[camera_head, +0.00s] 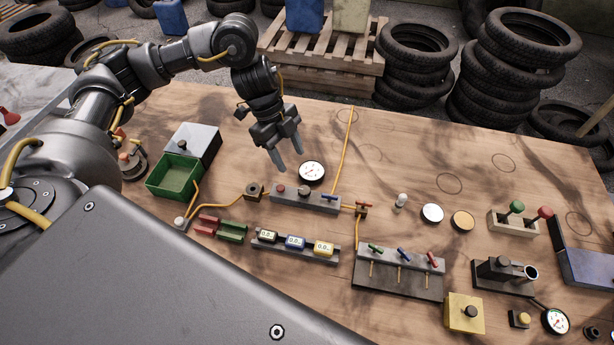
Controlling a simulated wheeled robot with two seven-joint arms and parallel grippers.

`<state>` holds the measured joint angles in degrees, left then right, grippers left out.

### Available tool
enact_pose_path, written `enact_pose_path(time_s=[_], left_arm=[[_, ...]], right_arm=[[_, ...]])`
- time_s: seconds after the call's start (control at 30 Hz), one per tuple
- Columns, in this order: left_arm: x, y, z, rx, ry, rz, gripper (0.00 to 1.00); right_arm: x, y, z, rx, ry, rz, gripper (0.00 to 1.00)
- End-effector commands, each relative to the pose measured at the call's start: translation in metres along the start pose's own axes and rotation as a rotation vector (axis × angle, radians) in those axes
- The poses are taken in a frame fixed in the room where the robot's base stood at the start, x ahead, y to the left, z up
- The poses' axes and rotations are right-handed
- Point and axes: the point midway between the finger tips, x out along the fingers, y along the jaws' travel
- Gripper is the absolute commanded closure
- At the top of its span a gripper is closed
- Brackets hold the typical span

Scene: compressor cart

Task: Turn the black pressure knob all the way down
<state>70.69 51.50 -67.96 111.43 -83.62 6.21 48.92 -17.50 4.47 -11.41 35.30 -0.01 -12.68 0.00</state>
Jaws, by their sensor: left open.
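Other black knobs sit on a yellow block (460,323) at the front right and on a grey-white box (203,140) at the back left. No label shows which one is the pressure knob. My left gripper (289,159) is open and empty, pointing down, beside the gauge and behind the manifold, apart from the knobs. My right gripper is out of view.
Yellow hoses (347,150) run to the manifold. A green bin (172,184) stands to the left. A rack of counters (296,251) and a panel of coloured levers (399,275) stand in front. The back middle of the table is clear.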

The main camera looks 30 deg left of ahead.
Motion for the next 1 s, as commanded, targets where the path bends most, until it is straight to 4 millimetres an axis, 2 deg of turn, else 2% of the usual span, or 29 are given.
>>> enact_pose_path(time_s=[0.17,0.4,0.6,0.8,1.0], left_arm=[[0.02,0.001,0.0,-0.001,0.002,0.004,0.48],[0.066,0.001,-0.001,-0.001,0.003,0.005,0.48],[0.094,0.001,-0.001,0.0,0.001,0.004,0.48],[0.106,0.0,0.0,0.001,0.0,0.001,0.48],[0.107,0.0,0.0,0.001,0.0,0.001,0.48]], right_arm=[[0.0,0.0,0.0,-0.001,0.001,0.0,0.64],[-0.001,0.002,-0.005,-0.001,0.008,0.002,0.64],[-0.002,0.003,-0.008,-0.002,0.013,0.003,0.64],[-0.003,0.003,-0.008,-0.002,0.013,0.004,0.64],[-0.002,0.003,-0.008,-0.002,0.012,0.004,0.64]])
